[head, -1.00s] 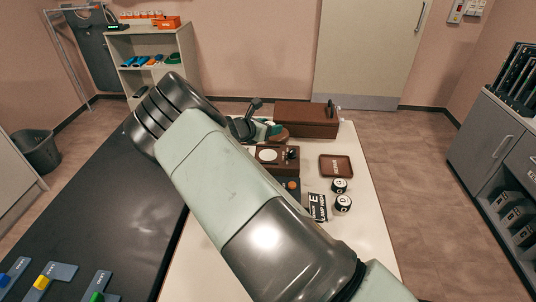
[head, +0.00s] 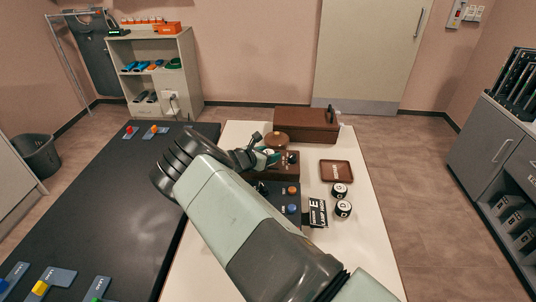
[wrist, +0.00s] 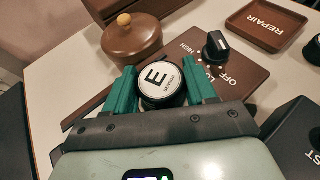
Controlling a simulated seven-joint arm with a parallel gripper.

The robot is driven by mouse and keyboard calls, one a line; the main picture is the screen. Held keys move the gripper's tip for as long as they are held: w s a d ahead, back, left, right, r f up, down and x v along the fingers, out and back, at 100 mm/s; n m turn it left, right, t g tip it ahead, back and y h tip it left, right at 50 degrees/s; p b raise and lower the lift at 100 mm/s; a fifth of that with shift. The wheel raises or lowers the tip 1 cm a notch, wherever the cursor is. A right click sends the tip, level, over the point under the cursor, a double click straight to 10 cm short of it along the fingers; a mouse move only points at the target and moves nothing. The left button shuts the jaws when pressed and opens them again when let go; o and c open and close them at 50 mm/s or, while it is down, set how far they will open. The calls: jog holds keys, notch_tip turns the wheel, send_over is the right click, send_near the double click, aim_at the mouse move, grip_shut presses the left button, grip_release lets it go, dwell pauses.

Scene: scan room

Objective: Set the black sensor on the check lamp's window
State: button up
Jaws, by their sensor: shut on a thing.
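My gripper (wrist: 163,84) is shut on the black sensor (wrist: 162,84), a short cylinder with a white top marked E, between its green fingers. The sensor is upright over the brown check lamp (wrist: 195,72), which has a black knob (wrist: 215,46) with HIGH, LOW and OFF marks. The lamp's window is hidden beneath the sensor and gripper. I cannot tell whether the sensor touches it. In the head view, my gripper (head: 267,156) is over the left part of the lamp (head: 290,171).
A round brown lidded pot (wrist: 132,42) stands close beyond the lamp. A brown REPAIR tray (head: 336,172) and two black-and-white sensors (head: 340,190) (head: 344,208) are right. A dark box with buttons (head: 279,196) is in front of the lamp. A brown case (head: 306,124) is behind.

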jog(key=o, duration=0.8)
jog(key=shift+f, duration=0.1)
jog(key=shift+s+a+r, duration=0.1)
jog(key=shift+r, duration=0.1)
jog(key=v, duration=1.2)
jog(key=s+d+r+m+g+y, duration=0.1)
jog(key=s+d+r+m+g, duration=0.35)
jog(key=d+r+m, duration=0.55)
jog(key=s+d+r+m+g+y, duration=0.1)
jog(key=s+d+r+m+g, duration=0.3)
jog(key=d+r+m, duration=0.6)
jog(key=s+d+r+m+y, duration=0.3)
jog(key=s+d+r+y, duration=0.1)
jog(key=s+r, duration=0.9)
jog(key=s+m+t, duration=0.1)
jog(key=s+m, duration=0.1)
jog(key=s, duration=0.3)
jog(key=s+r+m+t+y, duration=0.1)
jog(key=s+m, duration=0.1)
jog(key=s, duration=0.3)
jog(key=s+m+t, duration=0.1)
jog(key=s, duration=0.4)
jog(key=shift+a+r+m+y, duration=0.3)
jog(key=shift+m, duration=0.1)
